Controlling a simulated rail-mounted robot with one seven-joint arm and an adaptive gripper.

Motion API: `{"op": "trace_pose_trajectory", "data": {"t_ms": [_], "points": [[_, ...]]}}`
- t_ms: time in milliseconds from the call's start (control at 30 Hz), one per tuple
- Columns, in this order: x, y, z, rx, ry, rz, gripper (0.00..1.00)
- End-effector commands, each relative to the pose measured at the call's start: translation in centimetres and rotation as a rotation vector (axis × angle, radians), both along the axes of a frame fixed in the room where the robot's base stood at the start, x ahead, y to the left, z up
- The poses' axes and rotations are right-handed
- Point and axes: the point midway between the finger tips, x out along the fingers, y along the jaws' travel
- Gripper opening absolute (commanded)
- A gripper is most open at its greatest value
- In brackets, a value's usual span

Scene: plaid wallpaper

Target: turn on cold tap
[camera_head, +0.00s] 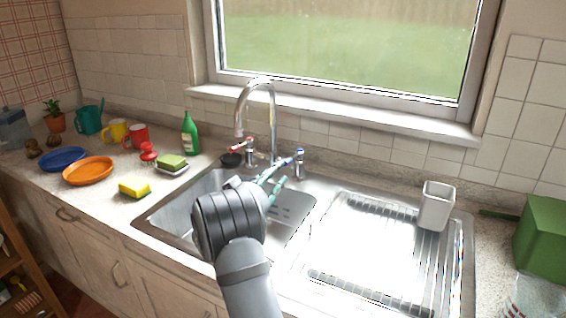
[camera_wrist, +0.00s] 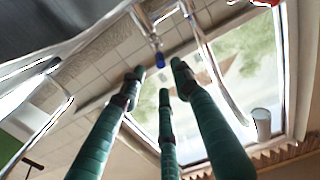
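The cold tap has a blue-tipped lever (camera_head: 299,156) on the right of the curved chrome spout (camera_head: 257,98). The hot tap has a red lever (camera_head: 238,147) on the left. My gripper (camera_head: 284,170) reaches over the sink with its teal fingers pointing at the blue-tipped lever. In the wrist view the fingers of my gripper (camera_wrist: 157,72) are spread apart with nothing held. The blue tip (camera_wrist: 160,60) shows just beyond the fingertips, between the two outer ones. I cannot tell whether any finger touches it. No water shows at the spout.
The sink basin (camera_head: 180,209) lies under my arm. A green bottle (camera_head: 190,135), a soap dish (camera_head: 172,168) and a yellow sponge (camera_head: 134,189) are on the left counter.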

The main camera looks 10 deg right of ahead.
Motion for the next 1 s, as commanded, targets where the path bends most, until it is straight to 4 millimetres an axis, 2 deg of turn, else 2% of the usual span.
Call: {"op": "trace_pose_trajectory", "data": {"t_ms": [200,400,800,1000], "points": [[3.4,-2.5,0.3,0.001,0.0,-0.001,0.32],[5.5,-3.8,0.1,0.002,0.001,0.002,0.32],[6.2,-4.3,0.0,0.002,0.001,0.003,0.32],[6.1,-4.3,0.0,0.003,0.0,0.003,0.2]]}}
